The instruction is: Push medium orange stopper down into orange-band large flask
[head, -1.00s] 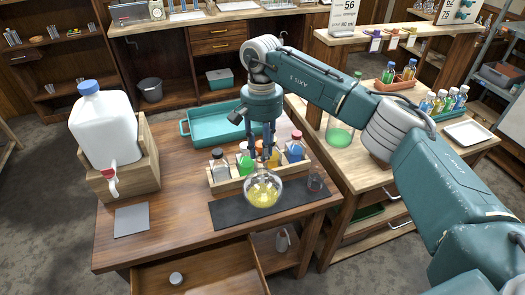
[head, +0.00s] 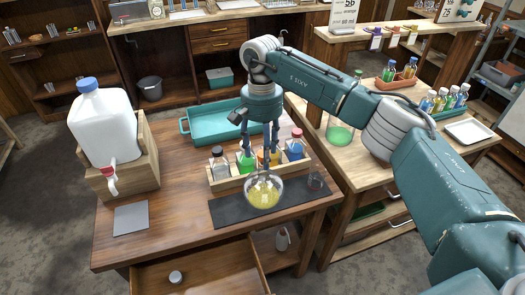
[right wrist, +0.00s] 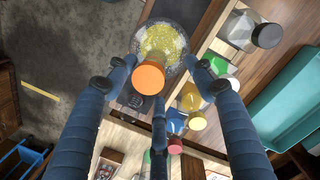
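The flask (head: 264,192) is round clear glass with yellow contents and stands on the dark mat (head: 228,213). It also shows in the right wrist view (right wrist: 165,42). An orange stopper (right wrist: 149,78) sits at the flask's mouth in the right wrist view; how deep it sits I cannot tell. My right gripper (head: 261,152) is above the flask, pointing down. In the right wrist view my right gripper (right wrist: 160,76) is open, its fingers spread around the stopper with gaps visible. The flask's orange band is not clear. My left gripper is out of view.
A wooden rack (head: 229,184) with several capped bottles stands close behind the flask. A teal tray (head: 205,124) lies behind, a white jug (head: 103,127) at left. An open drawer (head: 205,280) is in front.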

